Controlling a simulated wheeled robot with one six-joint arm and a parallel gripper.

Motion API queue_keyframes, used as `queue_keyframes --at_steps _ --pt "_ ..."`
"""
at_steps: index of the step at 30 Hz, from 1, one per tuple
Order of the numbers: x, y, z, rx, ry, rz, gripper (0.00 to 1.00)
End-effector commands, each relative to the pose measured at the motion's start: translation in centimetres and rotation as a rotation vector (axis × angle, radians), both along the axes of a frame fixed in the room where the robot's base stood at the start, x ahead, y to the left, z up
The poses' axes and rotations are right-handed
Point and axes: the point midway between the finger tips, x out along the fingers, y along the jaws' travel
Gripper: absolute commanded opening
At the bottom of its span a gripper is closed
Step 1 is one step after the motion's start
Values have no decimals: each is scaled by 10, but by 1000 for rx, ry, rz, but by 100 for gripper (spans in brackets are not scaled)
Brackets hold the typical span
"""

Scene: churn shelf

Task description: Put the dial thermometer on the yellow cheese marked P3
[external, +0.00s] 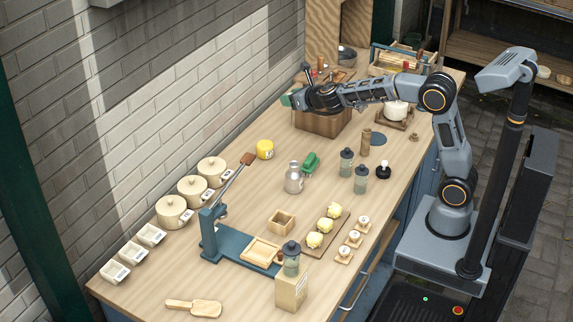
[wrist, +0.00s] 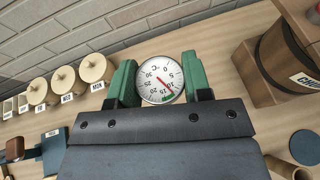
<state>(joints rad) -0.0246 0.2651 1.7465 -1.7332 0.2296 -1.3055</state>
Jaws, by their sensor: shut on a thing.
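My gripper (external: 291,99) is raised over the far part of the worktop, near a dark wooden box. In the wrist view its green fingers (wrist: 160,76) are shut on the dial thermometer (wrist: 160,90), which has a round white face, a red needle and a green patch. The thermometer cannot be made out in the external view. A yellow cheese (external: 265,149) with a pale label stands on the worktop, below and left of my gripper in the external view. Its mark is too small to read. It does not show in the wrist view.
The dark wooden box (external: 322,121) stands beside my gripper. Lidded cream pots (external: 174,212) line the wall side. Yellow lumps lie on a board (external: 317,247). Bare worktop surrounds the yellow cheese.

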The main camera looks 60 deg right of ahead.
Motion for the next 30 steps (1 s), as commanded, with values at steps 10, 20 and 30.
queue_keyframes --at_steps 10,20,30 --pt "77 -3 -52 -1 3 -1 22" --pt "103 -4 -79 1 0 -1 22" --pt "109 -5 -114 0 1 -1 22"
